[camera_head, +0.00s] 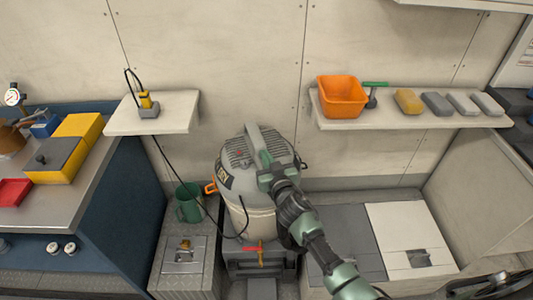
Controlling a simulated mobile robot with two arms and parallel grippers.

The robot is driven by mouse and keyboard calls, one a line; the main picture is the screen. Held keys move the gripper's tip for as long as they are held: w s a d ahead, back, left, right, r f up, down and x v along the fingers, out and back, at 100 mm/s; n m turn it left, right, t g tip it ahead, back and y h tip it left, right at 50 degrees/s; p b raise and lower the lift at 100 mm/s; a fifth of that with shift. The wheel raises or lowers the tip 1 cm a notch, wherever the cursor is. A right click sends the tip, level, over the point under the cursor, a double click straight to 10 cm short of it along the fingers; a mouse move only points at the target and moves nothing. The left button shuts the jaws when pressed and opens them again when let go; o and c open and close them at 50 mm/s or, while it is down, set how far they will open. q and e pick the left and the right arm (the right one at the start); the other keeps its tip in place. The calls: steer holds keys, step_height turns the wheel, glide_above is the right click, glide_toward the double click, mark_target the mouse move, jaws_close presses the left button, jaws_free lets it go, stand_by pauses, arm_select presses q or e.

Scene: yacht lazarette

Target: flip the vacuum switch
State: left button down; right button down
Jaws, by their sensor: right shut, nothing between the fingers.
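The vacuum (232,178) is a canister with a grey top, a pale lower body and a top handle, standing near the middle against the wall. A small red mark (240,152) shows on its top; I cannot tell whether this is the switch. My right gripper (264,158) is shut and empty, over the right part of the vacuum's top. It hides part of that top, and I cannot tell whether it touches it. My left gripper is not in view.
A black cord runs from the yellow-and-grey device on the left shelf (180,116) down to the vacuum. A green mug (188,203) stands left of the vacuum. The right shelf (390,122) holds an orange bin (341,97) and several blocks. A blue-sided workbench (125,215) is at the left.

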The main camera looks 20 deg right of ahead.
steer(key=r+p, duration=0.4)
steer(key=r, duration=0.1)
steer(key=shift+w+r+p, duration=0.1)
steer(key=shift+w+p, duration=0.25)
steer(key=shift+p, duration=0.05)
steer(key=shift+s+a+f+b, duration=0.15)
steer(key=shift+s+b, duration=0.1)
steer(key=shift+s, duration=0.35)
steer(key=shift+s+d+f+b, duration=0.1)
steer(key=shift+s+b, duration=0.1)
steer(key=shift+s, duration=0.35)
steer(key=s+r, duration=0.3)
steer(key=s, duration=0.4)
steer(key=shift+s, duration=0.1)
